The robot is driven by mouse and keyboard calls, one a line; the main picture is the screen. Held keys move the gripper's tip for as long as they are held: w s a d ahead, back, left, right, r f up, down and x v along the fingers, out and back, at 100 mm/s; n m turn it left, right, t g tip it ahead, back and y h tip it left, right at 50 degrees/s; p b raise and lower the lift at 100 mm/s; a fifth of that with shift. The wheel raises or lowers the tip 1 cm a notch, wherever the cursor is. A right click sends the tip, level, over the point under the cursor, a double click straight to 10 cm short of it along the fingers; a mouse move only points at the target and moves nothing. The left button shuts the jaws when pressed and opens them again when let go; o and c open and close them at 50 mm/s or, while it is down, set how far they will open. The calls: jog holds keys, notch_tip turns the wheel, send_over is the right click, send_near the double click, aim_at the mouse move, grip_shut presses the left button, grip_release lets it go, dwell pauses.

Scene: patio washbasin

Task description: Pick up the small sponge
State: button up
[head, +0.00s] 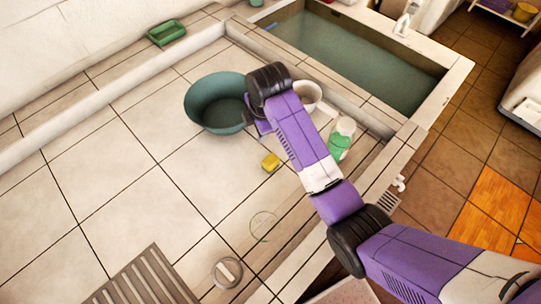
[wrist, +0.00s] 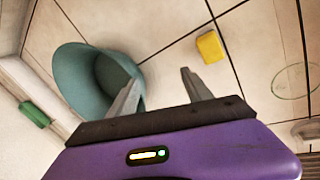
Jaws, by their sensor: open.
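The small yellow sponge (head: 270,162) lies on the pale tiled counter, just right of the teal basin in the head view. In the wrist view the sponge (wrist: 210,46) is beyond my gripper's right fingertip, apart from it. My gripper (wrist: 158,84) is open and empty, its two grey fingers spread. Its left finger overlaps the rim of the teal basin in the wrist view. In the head view my arm reaches over the counter and its end hides part of the basin; the fingers are hard to make out there.
The teal basin (head: 205,103) stands left of my arm's end. Tiles at left are clear.

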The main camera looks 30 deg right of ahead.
aim_at(271, 160)
jog(key=s+f+n+g, duration=0.1)
jog(key=s, duration=0.1)
jog(key=s+f+n+g, duration=0.1)
jog(key=s, duration=0.1)
jog(key=s+n+g, duration=0.1)
jog(key=s, duration=0.2)
jog(key=shift+d+f+n+g, duration=0.25)
jog(key=shift+f+n+g, duration=0.05)
jog(key=shift+f+n, duration=0.1)
jog(key=shift+d+f+p, duration=0.15)
jog(key=shift+f+p, duration=0.1)
jog(key=shift+f, duration=1.7)
jog(key=shift+d+f+p, duration=0.15)
jog(key=shift+f+p, duration=0.05)
jog(key=shift+f, duration=1.7)
grip_shut()
